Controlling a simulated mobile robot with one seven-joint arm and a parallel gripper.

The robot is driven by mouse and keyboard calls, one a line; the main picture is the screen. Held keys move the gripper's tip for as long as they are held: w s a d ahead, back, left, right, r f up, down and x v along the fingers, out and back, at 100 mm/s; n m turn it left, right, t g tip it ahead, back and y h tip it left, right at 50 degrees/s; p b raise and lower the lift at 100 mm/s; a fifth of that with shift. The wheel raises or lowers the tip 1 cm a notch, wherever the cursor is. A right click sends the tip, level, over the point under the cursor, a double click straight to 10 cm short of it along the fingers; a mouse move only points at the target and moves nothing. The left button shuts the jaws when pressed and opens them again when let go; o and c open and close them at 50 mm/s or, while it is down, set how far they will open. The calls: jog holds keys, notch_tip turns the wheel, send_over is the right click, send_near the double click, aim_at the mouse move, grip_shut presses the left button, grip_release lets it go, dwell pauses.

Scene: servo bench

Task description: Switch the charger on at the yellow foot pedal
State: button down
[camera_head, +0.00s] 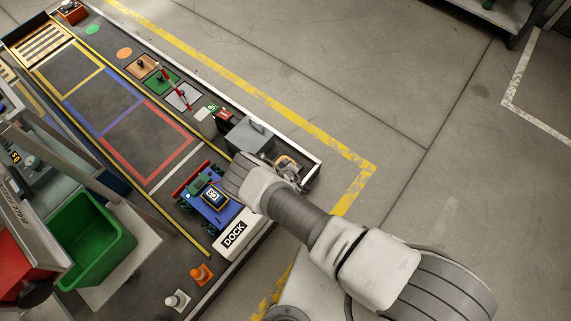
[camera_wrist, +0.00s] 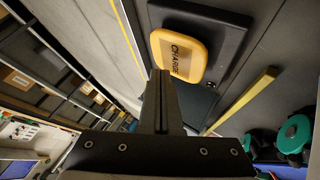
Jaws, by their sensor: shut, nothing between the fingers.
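The yellow foot pedal (camera_wrist: 178,57), marked CHARGE, sits on a dark base plate (camera_wrist: 224,38) in the wrist view. A yellow-tan part that looks like the pedal (camera_head: 289,164) shows in the head view beside my wrist, partly covered. My gripper (camera_wrist: 160,76) is shut and empty. Its fingertips appear at the pedal's lower left edge in the wrist view; I cannot tell whether they touch it. In the head view the fingers are hidden by my arm. A blue-decked wheeled vehicle (camera_head: 221,213) with a small screen stands left of my wrist.
A grey box (camera_head: 249,138) stands just above my wrist in the head view. A DOCK sign (camera_head: 234,235) lies near the vehicle. Orange (camera_head: 202,274) and white (camera_head: 177,300) cones stand lower left. A green bin (camera_head: 95,240) is farther left. Floor to the right is clear.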

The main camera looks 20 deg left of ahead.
jog(key=shift+f, duration=0.1)
dwell(0.3)
jog(key=shift+f, duration=0.4)
jog(key=shift+f, duration=0.5)
dwell(0.6)
jog(key=shift+r, duration=0.15)
jog(key=shift+r+p, duration=0.65)
jog(key=shift+r, duration=0.2)
notch_tip(320, 180, up, 6)
jog(key=p, duration=0.4)
jog(key=shift+p, duration=0.3)
